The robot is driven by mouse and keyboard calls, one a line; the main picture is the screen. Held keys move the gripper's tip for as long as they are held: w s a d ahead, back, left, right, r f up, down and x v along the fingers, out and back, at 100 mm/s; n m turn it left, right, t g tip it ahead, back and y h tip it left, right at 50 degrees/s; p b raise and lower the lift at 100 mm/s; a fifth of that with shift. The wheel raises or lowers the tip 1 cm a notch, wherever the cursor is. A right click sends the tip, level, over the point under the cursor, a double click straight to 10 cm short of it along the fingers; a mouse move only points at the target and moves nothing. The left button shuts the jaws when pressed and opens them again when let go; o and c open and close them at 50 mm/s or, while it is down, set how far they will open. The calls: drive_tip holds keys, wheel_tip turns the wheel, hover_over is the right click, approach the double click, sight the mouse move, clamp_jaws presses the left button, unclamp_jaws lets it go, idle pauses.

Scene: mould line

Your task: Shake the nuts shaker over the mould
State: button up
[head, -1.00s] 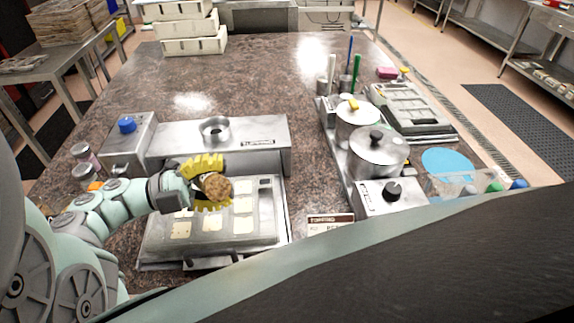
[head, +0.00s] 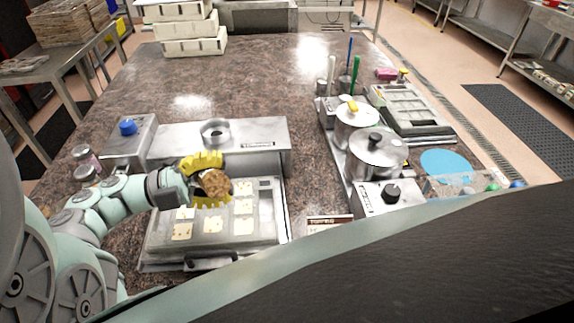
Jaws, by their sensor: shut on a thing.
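My gripper (head: 207,180), with yellow ridged fingers, is shut on the nuts shaker (head: 215,183). The shaker shows a round brown end turned towards the camera and to the right, so it is tilted over; the gripper hides most of its body. It is held above the back left part of the mould (head: 225,242). The mould is a grey metal tray with several pale cream squares in its cavities. The gripper and shaker hide some of the cavities. I cannot tell whether nuts are falling.
A metal machine (head: 262,140) with a round opening stands just behind the mould. Lidded pots (head: 376,155) stand on a metal unit at the right, with another tray (head: 408,112) behind. The counter's middle is clear.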

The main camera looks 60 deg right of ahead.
wheel_tip(320, 180, up, 2)
drive_tip(key=shift+r+p, duration=0.2)
drive_tip(key=shift+p, duration=0.35)
drive_tip(key=shift+f, duration=0.1)
wheel_tip(320, 180, down, 4)
drive_tip(key=b, duration=0.5)
drive_tip(key=shift+f, duration=0.25)
drive_tip(key=shift+r, duration=0.15)
drive_tip(key=shift+r+p, duration=1.7)
drive_tip(key=shift+r, duration=0.5)
drive_tip(key=shift+f, duration=0.15)
